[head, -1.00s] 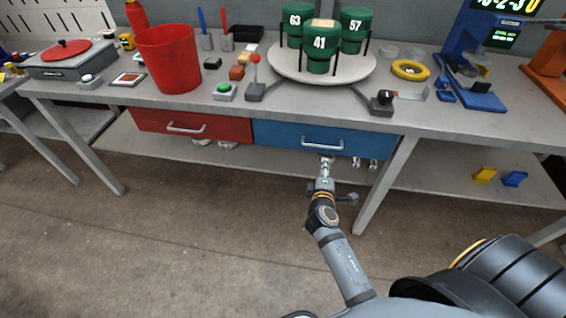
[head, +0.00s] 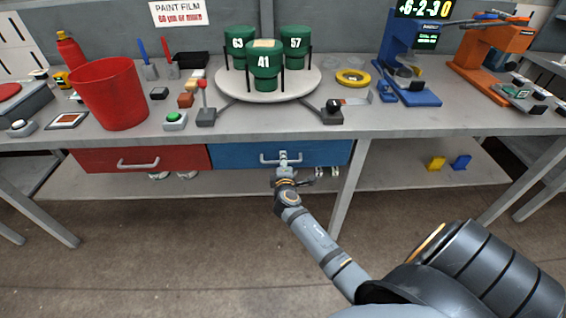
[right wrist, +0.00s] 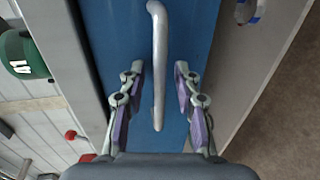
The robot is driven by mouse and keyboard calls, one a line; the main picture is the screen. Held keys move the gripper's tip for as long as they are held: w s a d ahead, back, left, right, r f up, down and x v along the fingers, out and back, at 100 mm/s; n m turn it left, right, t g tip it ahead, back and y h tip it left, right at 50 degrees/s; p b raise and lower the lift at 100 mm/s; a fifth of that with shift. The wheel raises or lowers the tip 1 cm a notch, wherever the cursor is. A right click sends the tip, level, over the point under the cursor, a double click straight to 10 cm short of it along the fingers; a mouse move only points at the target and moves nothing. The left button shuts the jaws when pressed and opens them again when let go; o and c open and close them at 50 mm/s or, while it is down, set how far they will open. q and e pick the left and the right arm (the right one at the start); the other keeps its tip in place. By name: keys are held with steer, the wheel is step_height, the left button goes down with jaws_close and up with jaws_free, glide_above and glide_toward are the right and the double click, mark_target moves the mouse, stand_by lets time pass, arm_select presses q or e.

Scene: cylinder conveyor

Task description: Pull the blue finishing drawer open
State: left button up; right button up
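The blue drawer (head: 232,154) is closed under the workbench, to the right of the red drawer (head: 100,160). Its silver bar handle (head: 270,161) runs across its front. My right gripper (head: 283,158) is at the handle in the head view. In the right wrist view the blue drawer front (right wrist: 112,30) fills the middle, and the handle (right wrist: 159,60) passes between the two open fingers of my right gripper (right wrist: 159,88). There is a gap on both sides of the handle, so neither finger touches it. My left gripper is not in view.
The workbench (head: 380,122) carries a red bin (head: 110,95), a turntable (head: 300,83) with green cylinders (head: 264,66), a lever box (head: 205,115) and a green button (head: 175,120). A bench leg (head: 349,190) stands right of the blue drawer. The floor in front is clear.

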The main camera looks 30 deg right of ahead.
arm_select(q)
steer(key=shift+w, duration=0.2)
arm_select(e)
jaws_close()
